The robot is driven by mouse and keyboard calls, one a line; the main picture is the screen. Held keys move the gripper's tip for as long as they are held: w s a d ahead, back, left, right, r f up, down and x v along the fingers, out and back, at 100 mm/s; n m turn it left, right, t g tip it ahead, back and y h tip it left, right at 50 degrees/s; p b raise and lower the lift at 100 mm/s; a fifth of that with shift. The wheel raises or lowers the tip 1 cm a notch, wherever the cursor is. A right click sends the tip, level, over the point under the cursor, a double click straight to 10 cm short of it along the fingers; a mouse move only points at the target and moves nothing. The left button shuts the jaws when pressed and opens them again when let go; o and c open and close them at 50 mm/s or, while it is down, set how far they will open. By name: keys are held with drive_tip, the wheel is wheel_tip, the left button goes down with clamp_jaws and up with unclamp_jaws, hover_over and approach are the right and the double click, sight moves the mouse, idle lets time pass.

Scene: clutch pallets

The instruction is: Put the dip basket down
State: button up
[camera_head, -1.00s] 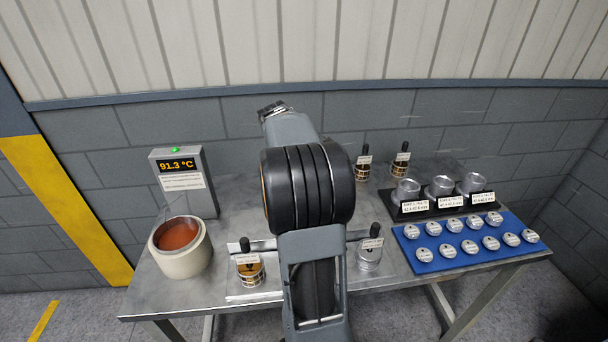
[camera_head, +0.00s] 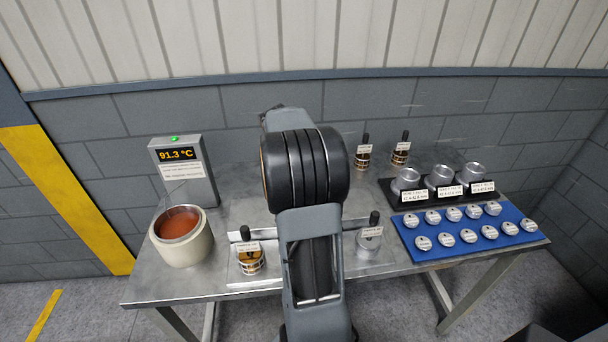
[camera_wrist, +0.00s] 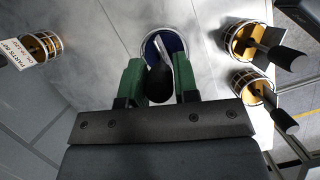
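In the wrist view, the two green fingers of my gripper (camera_wrist: 158,75) stand close on either side of the black handle (camera_wrist: 158,86) of a dip basket. The handle points up at the camera. Below it is a round metal rim with a blue inside (camera_wrist: 176,43). Whether the basket touches the surface under it is hard to tell. In the head view my arm hides my gripper. A brass basket (camera_head: 251,263) stands front left of the arm, a grey metal one with a black handle (camera_head: 369,243) front right, and two brass baskets (camera_head: 362,160) (camera_head: 400,156) at the back.
A pot with orange-brown liquid (camera_head: 181,251) stands at the left, before a display reading 91.3 °C (camera_head: 184,170). A blue mat (camera_head: 408,257) with several round metal parts and a black rack with three cups (camera_head: 409,206) fill the right. Other baskets (camera_wrist: 245,41) (camera_wrist: 42,48) flank my gripper.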

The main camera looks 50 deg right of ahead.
drive_tip(key=o, duration=0.4)
drive_tip(key=v, duration=1.2)
drive_tip(key=s+a+f+m+t, duration=0.1)
drive_tip(key=a+m+t, duration=0.1)
drive_tip(key=a, duration=0.7)
drive_tip(key=s+a+f+m+t, duration=0.1)
drive_tip(key=a+t, duration=0.2)
drive_tip(key=a, duration=0.5)
drive_tip(key=s+a+f+m+t+y, duration=0.1)
drive_tip(key=s+a+f, duration=0.1)
drive_tip(key=a, duration=0.1)
drive_tip(key=s+a+f+m, duration=0.1)
drive_tip(key=s+a+f, duration=0.1)
drive_tip(key=s+a, duration=0.1)
drive_tip(key=s+a+f+m+t+y, duration=0.1)
drive_tip(key=s+a+f+m, duration=0.1)
drive_tip(key=a+f, duration=0.1)
drive_tip(key=shift+s+a+t+y+p, duration=0.15)
drive_tip(key=shift+a+p, duration=0.05)
drive_tip(key=shift+a, duration=0.25)
drive_tip(key=shift+s+a+t+y+p, duration=0.15)
drive_tip(key=shift+a+p, duration=0.05)
drive_tip(key=shift+a, duration=0.25)
